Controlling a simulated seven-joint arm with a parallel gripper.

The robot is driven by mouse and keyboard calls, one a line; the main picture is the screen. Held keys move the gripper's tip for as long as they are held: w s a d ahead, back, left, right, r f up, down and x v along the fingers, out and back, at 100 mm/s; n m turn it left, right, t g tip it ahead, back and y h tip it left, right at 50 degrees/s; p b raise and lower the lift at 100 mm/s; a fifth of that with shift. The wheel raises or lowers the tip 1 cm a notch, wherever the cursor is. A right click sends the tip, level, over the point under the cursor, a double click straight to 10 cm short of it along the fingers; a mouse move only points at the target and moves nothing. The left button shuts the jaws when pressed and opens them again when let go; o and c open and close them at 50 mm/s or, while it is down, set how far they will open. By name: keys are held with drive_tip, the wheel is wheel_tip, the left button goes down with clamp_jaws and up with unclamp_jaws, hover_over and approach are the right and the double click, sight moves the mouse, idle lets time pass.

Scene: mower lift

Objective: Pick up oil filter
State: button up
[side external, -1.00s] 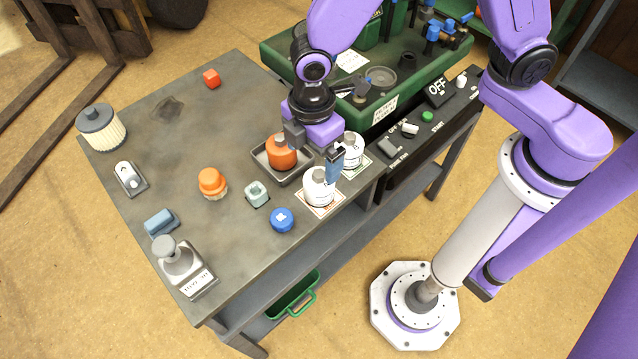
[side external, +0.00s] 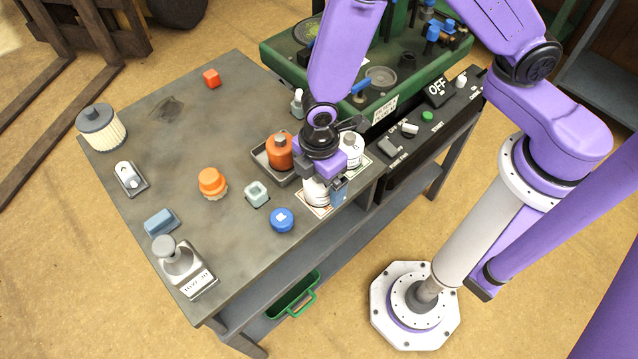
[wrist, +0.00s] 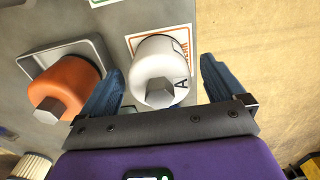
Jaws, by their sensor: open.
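A white canister (wrist: 162,70) with a grey hex top and a letter A sits on an orange-bordered label card. In the side view it shows as the front white canister (side external: 316,192), partly hidden by my gripper. My gripper (side external: 323,186) is open above it. In the wrist view the blue fingers of my gripper (wrist: 162,88) are on either side of it, apart from it. An orange canister (side external: 278,152) with a similar hex top stands in a grey tray to the left. Which canister is the oil filter, I cannot tell.
A second white canister (side external: 352,147) stands behind my gripper. A blue knob (side external: 281,219), a pale green block (side external: 256,194) and an orange-capped part (side external: 212,182) lie nearby. A cream pleated filter (side external: 100,128) stands at the far left. The bench's left middle is mostly clear.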

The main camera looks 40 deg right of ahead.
drive_tip(key=c, duration=1.3)
drive_tip(key=shift+o, duration=0.2)
drive_tip(key=shift+r, duration=0.15)
